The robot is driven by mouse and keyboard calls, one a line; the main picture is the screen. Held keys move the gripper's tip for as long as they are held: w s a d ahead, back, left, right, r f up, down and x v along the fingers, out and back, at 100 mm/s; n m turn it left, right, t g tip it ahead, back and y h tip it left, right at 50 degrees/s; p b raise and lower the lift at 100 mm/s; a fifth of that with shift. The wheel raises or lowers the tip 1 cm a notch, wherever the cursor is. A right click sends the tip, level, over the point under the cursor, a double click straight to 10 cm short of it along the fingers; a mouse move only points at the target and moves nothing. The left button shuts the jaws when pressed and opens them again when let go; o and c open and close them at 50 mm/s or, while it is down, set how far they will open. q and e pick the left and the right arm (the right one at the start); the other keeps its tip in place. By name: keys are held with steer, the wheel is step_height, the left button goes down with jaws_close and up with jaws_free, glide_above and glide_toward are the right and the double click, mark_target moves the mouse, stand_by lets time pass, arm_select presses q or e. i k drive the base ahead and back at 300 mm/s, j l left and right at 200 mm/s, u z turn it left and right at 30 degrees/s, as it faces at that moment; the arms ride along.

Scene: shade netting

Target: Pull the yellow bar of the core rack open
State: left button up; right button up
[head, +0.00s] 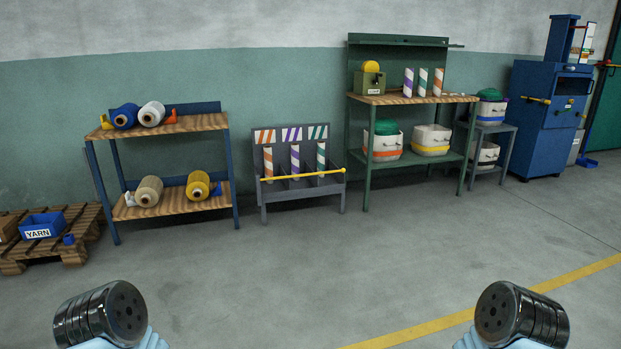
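The core rack (331,190) is a grey stand against the wall, between the wooden shelf unit and the green bench. Three striped cores stand in its slots: an orange one (268,163), a purple one (295,160) and a green one (320,157). Matching striped panels show behind them. The yellow bar (303,175) runs across the rack's front, in front of the cores, and ends in a round knob at the right. Only round metal links of my arms show at the bottom left and right, well short of the rack. Neither gripper's fingers are in view.
A wooden shelf unit (175,125) with yarn cones is left of the rack. A pallet (70,250) with a blue YARN bin (42,226) is far left. A green bench (420,98) with tubs is right, and a blue cabinet (545,125) farther right. The floor (300,270) before the rack is clear.

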mark_target(343, 171)
steer(key=i, duration=2)
steer(key=i+l+z, duration=0.1)
steer(key=i+l, duration=0.3)
steer(key=i+l+z, duration=0.1)
steer(key=i+l, duration=0.3)
steer(key=i+l+z, duration=0.1)
steer(key=i+l, duration=0.25)
steer(key=i, duration=0.2)
steer(key=i+l+z, duration=0.1)
steer(key=i+l, duration=0.2)
steer(key=i, duration=0.15)
steer(key=i+l+z, duration=0.1)
steer(key=i+l, duration=0.2)
steer(key=i, duration=0.15)
